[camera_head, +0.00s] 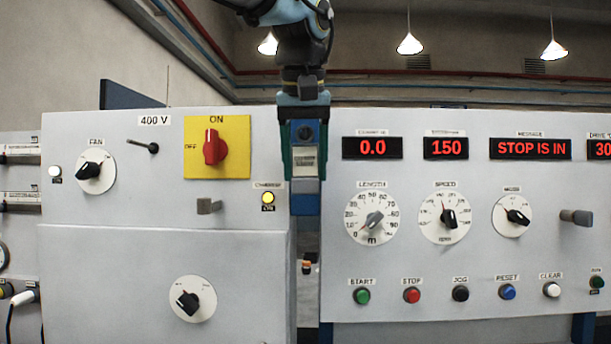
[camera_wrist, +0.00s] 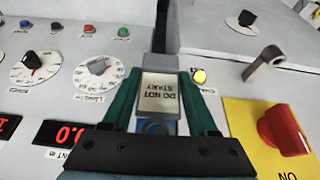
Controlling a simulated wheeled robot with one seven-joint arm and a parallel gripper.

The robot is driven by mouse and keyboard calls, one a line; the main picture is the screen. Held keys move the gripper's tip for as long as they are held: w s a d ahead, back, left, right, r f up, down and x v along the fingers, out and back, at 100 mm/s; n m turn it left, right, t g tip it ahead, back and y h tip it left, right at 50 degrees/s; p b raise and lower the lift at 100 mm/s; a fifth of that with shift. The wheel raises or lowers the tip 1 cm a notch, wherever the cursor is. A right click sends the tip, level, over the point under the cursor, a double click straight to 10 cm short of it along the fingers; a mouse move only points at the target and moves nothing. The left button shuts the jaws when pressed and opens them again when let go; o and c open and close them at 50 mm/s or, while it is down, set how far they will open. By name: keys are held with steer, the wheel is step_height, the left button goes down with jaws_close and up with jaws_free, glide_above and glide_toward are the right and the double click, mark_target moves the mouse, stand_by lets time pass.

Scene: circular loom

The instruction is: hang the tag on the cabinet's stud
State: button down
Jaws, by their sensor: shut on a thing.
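My gripper (camera_head: 305,178) points down in front of the gap between the two panels, with its green fingers shut on the tag. The tag (camera_head: 306,158) is pale with dark print, and the wrist view shows it between the fingers (camera_wrist: 160,92), reading "DO NOT START" upside down. A thin dark stud (camera_head: 149,147) with a round end sticks out of the left cabinet, beneath the "400 V" label and left of the yellow switch plate. My gripper and the tag are well to its right, apart from it. The stud is not visible in the wrist view.
The red switch (camera_head: 214,147) on its yellow plate lies between the stud and my gripper. A grey handle (camera_head: 209,206) juts out below it, beside a lit yellow lamp (camera_head: 268,198). The black fan knob (camera_head: 95,170) is left of the stud. The right panel carries dials and displays.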

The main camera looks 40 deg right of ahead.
mark_target(303, 158)
steer(key=shift+s+a+r, duration=0.1)
steer(key=shift+s+a, duration=0.15)
steer(key=shift+s, duration=0.05)
steer(key=s+a, duration=0.2)
steer(key=s+a+b, duration=0.1)
steer(key=shift+s+r, duration=0.3)
steer(key=shift+s, duration=0.05)
steer(key=shift+w, duration=0.1)
